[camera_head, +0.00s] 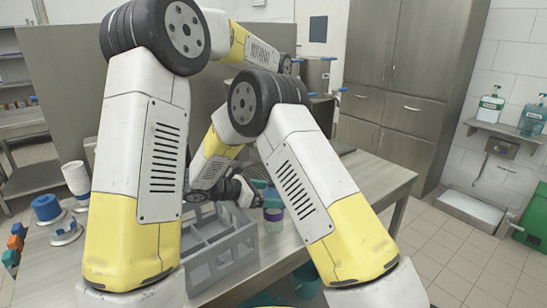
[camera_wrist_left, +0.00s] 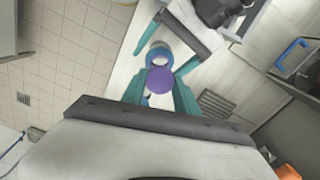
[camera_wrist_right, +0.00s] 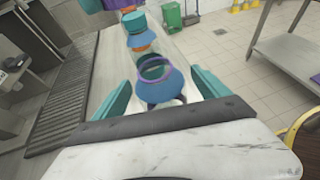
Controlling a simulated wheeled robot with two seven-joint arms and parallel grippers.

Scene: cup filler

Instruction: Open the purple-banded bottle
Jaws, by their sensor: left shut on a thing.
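The purple-banded bottle (camera_head: 273,216) stands on the table beside the grey rack, partly hidden by my right forearm. In the right wrist view it is a blue body with a purple ring (camera_wrist_right: 158,88) around an open mouth. My left gripper (camera_wrist_left: 159,96) is shut on the round purple lid (camera_wrist_left: 160,79), held apart from the bottle. The lid also shows at the top edge of the right wrist view (camera_wrist_right: 116,4). My right gripper (camera_wrist_right: 164,92) is open, its teal fingers on either side of the bottle with gaps.
The grey divided rack (camera_head: 222,252) stands left of the bottle. Blue and white round pieces (camera_head: 47,208) and orange blocks (camera_head: 15,243) lie at the table's left. Bare table lies right of the bottle.

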